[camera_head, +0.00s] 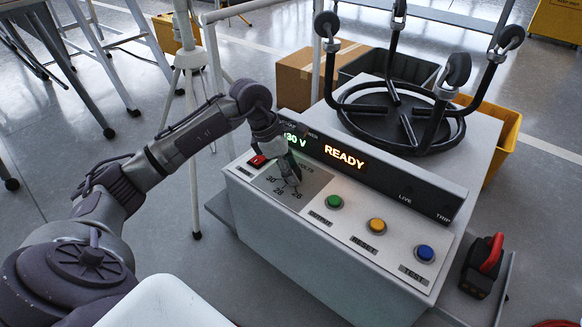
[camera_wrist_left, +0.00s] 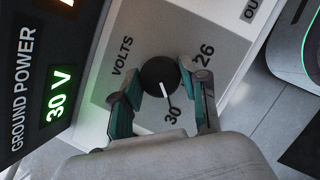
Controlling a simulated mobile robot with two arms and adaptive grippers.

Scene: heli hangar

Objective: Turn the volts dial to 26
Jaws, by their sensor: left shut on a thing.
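The volts dial (camera_wrist_left: 160,77) is a round black knob with a white pointer line, on a grey plate marked VOLTS, 26 and 30. Its pointer aims at the 30 mark. The lit display (camera_wrist_left: 59,94) reads 30 V in green. My left gripper (camera_wrist_left: 161,83) is shut on the dial, one teal-padded finger on each side. In the head view my left gripper (camera_head: 291,184) reaches down onto the plate and hides the dial; the marks 30, 28 and 26 show beside it. My right gripper is not in view.
The ground power unit (camera_head: 300,235) also carries a red switch (camera_head: 257,161), a READY display (camera_head: 346,155), and green (camera_head: 334,202), yellow (camera_head: 376,226) and blue (camera_head: 425,253) buttons. A black ring frame (camera_head: 400,130) stands on its top. A white tripod (camera_head: 190,60) stands behind my left arm.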

